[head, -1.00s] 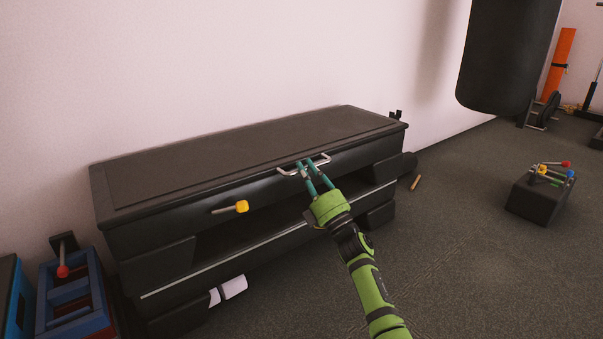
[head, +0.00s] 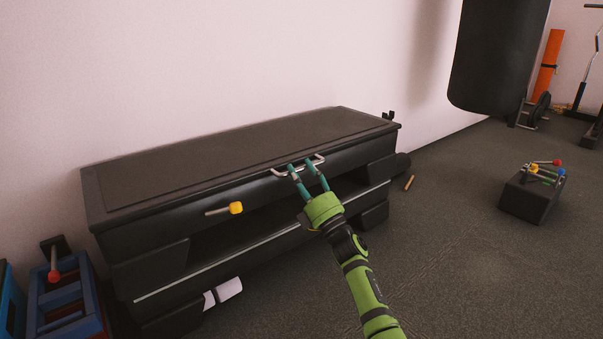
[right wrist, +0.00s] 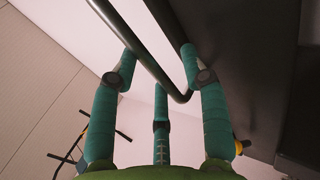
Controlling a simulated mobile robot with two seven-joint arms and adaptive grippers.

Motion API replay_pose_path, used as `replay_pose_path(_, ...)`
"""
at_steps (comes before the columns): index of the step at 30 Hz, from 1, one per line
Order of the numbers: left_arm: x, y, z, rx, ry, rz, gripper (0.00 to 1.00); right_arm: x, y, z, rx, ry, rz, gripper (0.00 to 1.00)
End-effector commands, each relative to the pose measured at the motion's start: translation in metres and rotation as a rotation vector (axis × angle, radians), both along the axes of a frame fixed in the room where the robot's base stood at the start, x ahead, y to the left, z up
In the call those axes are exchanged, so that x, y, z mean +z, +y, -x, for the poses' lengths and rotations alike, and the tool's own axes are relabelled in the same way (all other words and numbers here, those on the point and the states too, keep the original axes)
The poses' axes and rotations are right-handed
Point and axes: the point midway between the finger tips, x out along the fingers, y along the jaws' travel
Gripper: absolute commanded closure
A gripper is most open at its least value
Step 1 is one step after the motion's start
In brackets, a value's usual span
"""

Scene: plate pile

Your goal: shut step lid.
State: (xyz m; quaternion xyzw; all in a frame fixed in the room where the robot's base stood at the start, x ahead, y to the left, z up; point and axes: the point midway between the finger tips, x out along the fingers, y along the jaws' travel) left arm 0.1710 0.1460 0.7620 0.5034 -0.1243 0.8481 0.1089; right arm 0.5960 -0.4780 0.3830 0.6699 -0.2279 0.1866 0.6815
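The black step (head: 160,255) stands along the wall in the head view. Its lid (head: 240,147) lies flat along the top, with no gap visible under it. A metal bar handle (head: 281,174) is on the lid's front edge. My right gripper (head: 301,167) is at this handle, its fingers spread apart and the tips at or just in front of the bar. In the right wrist view, the handle (right wrist: 140,50) runs past the separated fingertips and is not clamped; contact is hard to tell. My left gripper is not in view.
A yellow-ended lever (head: 235,208) juts from the step's front. A blue rack (head: 80,300) with a red-knobbed lever stands at the left. A black block (head: 530,200) with coloured knobs sits at the right.

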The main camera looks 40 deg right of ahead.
Motion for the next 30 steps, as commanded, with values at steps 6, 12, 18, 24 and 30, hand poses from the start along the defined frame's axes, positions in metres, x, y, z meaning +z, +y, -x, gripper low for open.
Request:
replay_pose_path(6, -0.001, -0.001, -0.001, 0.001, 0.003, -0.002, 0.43, 0.005, 0.004, -0.003, 0.002, 0.024, 0.006, 0.57)
replay_pose_path(12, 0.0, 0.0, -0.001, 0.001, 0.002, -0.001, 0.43, 0.051, 0.003, -0.001, 0.001, 0.008, 0.007, 0.57)
replay_pose_path(18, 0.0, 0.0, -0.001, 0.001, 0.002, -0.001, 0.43, 0.089, 0.001, 0.001, 0.001, -0.003, 0.007, 0.57)
replay_pose_path(24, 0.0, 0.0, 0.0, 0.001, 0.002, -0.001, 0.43, 0.105, 0.0, 0.002, -0.001, -0.008, 0.004, 0.57)
replay_pose_path(30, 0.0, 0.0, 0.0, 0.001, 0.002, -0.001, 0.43, 0.107, 0.0, 0.003, -0.001, -0.01, 0.004, 0.57)
